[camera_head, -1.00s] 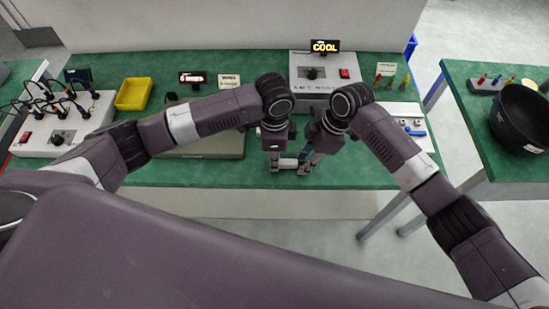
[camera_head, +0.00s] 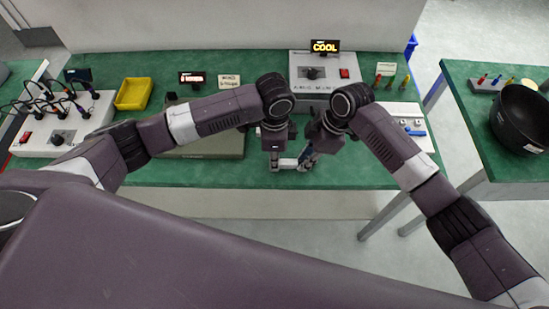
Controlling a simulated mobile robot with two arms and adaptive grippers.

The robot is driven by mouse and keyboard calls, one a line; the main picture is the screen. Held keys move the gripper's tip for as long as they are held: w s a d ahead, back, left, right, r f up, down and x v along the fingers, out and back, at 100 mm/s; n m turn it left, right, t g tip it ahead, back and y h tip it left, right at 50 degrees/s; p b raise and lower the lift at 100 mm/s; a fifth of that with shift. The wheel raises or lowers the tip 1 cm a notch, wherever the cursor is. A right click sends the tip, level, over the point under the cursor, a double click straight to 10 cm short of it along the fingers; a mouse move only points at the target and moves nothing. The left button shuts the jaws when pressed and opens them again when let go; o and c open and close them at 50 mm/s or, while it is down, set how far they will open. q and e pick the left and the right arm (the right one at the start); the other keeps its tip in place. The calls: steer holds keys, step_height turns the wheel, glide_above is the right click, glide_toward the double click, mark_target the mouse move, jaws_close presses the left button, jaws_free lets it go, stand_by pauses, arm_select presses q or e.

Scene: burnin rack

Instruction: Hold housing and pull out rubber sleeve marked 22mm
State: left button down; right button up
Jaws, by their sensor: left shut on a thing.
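A small pale part, likely the housing (camera_head: 288,163), is between my two grippers above the front part of the green bench. My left gripper (camera_head: 275,166) points down and is shut on its left end. My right gripper (camera_head: 304,164) is tilted and has its fingertips at or beside the part's right end. I cannot tell whether it is shut or touching. The rubber sleeve and any 22mm mark cannot be made out at this size.
A grey box (camera_head: 312,83) with a display reading COOL (camera_head: 325,46) stands behind the grippers. A yellow tray (camera_head: 134,93) and a white unit with cables (camera_head: 62,130) are at left. A black bowl (camera_head: 522,117) sits on the right table. The bench front is clear.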

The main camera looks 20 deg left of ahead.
mark_target(321, 166)
jaws_close()
steer(key=shift+d, duration=0.1)
arm_select(q)
steer(key=shift+a, duration=0.1)
arm_select(e)
steer(key=shift+w+d, duration=0.25)
steer(key=shift+d, duration=0.5)
steer(key=shift+w+d, duration=0.3)
steer(key=shift+d, duration=0.75)
steer(key=shift+w+d, duration=0.25)
steer(key=shift+d, duration=0.75)
